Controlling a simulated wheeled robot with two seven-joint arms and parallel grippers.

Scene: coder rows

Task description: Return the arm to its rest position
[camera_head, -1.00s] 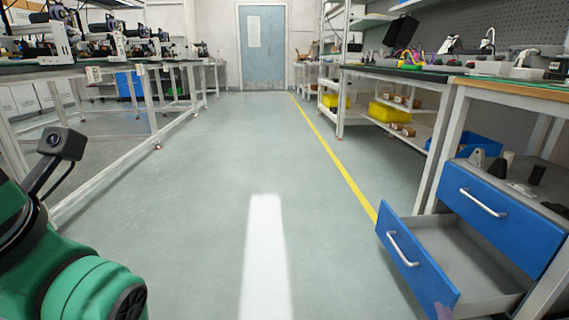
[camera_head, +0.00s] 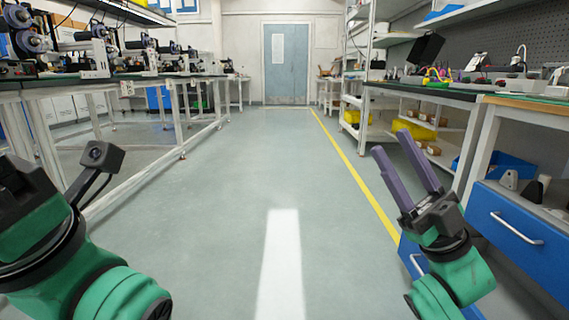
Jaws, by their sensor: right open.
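My right gripper (camera_head: 397,154) is raised at the right side of the head view, in front of the blue drawer cabinet. Its two purple fingers point up and to the left, apart, with nothing between them. My left arm (camera_head: 85,260) shows in the lower left as green and black links with a small camera-like part on a bracket. The left gripper's fingers do not show.
A lower blue drawer (camera_head: 412,258) stands behind my right arm, largely hidden. An upper blue drawer (camera_head: 515,229) is beside it under the workbench. Long benches with equipment (camera_head: 130,75) line the left. The middle aisle floor (camera_head: 235,170) is clear up to a blue door (camera_head: 288,65).

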